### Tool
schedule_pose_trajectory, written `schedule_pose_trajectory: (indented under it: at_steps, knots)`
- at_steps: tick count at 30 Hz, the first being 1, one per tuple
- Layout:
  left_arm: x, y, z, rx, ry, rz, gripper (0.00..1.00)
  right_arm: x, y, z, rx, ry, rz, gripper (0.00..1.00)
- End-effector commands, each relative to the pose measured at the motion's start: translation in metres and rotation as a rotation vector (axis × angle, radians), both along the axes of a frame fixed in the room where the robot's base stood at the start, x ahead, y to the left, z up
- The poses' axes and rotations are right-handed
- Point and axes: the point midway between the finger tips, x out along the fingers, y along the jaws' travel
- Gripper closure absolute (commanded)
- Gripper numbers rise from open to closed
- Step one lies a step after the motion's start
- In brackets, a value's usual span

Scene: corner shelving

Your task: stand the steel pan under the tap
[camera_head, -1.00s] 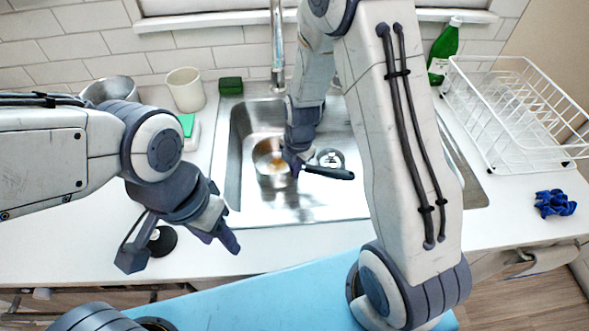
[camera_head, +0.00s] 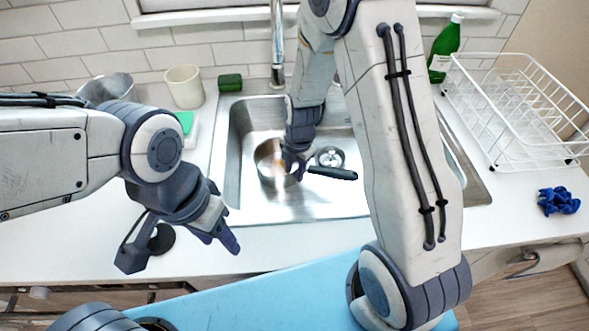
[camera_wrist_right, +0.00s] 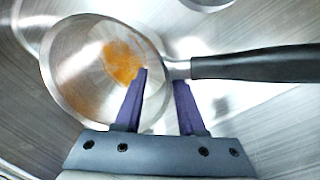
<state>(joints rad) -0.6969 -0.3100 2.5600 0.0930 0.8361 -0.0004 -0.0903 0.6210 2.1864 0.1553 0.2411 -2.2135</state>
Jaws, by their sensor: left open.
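The steel pan (camera_head: 268,163) is in the sink (camera_head: 235,190), left of the drain, with an orange stain inside and a black handle (camera_head: 332,173) pointing right. In the right wrist view the pan (camera_wrist_right: 72,62) shows its bowl, the stain and the handle (camera_wrist_right: 255,64). My right gripper (camera_wrist_right: 163,88) is at the pan's handle end, its fingers partly closed on the rim beside the handle. The exact contact is hard to see. The tap (camera_head: 277,45) rises behind the sink; my right arm hides part of this area. My left gripper (camera_head: 222,238) is open and empty over the front counter.
A green sponge (camera_head: 230,83), a cream cup (camera_head: 184,87) and a metal bowl (camera_head: 108,88) stand at the back left. The drain (camera_head: 330,157) is uncovered.

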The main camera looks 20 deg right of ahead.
Motion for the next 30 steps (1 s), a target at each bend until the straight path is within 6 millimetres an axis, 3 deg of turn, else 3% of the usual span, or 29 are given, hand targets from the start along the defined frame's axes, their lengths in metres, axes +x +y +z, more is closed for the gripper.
schedule_pose_trajectory:
  at_steps: [11,24,30]
  knots:
    - [0.0,0.0,0.0,0.0,0.0,0.0,0.5,-0.001,0.0,0.005,0.0,0.0,0.0,0.62]
    - [0.0,0.0,0.001,0.0,0.0,0.0,0.5,-0.007,-0.004,0.084,0.001,-0.004,0.0,0.62]
    - [0.0,0.0,0.001,0.0,0.0,0.0,0.5,-0.009,-0.005,0.102,0.0,0.0,-0.001,0.62]
